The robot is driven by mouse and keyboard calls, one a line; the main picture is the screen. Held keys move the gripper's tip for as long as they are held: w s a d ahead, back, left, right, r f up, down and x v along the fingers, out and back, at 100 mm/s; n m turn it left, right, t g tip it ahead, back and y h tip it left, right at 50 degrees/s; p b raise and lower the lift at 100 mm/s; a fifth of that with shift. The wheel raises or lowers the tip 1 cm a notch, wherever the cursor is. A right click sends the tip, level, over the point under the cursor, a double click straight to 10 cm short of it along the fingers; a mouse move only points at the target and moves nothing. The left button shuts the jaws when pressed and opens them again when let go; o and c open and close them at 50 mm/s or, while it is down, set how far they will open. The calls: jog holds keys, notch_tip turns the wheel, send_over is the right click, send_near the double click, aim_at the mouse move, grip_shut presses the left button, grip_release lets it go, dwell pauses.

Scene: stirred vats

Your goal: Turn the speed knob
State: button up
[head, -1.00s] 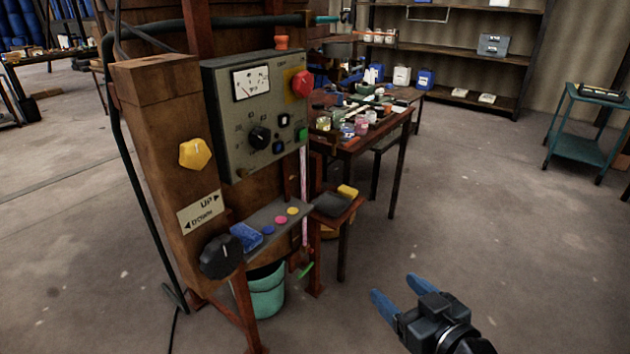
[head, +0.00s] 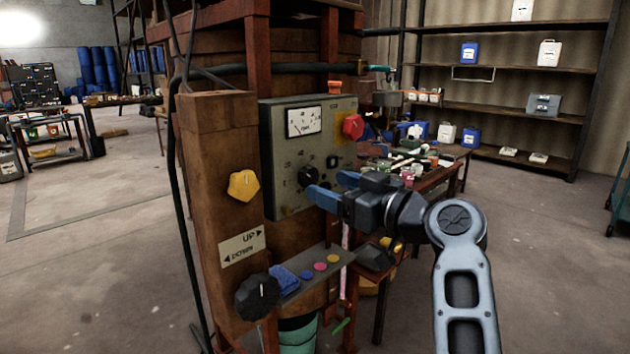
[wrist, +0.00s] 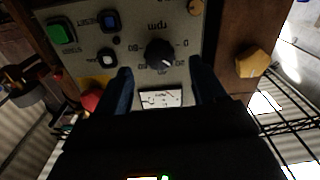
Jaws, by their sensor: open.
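The speed knob (head: 307,177) is a small black dial marked in rpm on the grey control panel (head: 282,160). In the wrist view the knob (wrist: 160,53) shows upside down with its white pointer line. My gripper (head: 323,182) is in front of the panel with its blue fingers spread. In the wrist view the knob lies between the fingertips of my gripper (wrist: 160,70). I cannot tell whether the tips are around it or still short of it. In the head view one finger hides the panel just beside the knob.
A red emergency button (head: 353,126) and a meter (head: 304,121) are on the panel above. A yellow knob (head: 243,186) is on the wooden post at left. A shelf (head: 300,280) with coloured buttons and a larger black knob (head: 257,296) are below.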

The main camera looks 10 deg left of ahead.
aim_at(312, 180)
jog(key=shift+x, duration=2.55)
jog(key=shift+c, duration=0.5)
jog(key=c, duration=1)
jog(key=shift+o, duration=0.2)
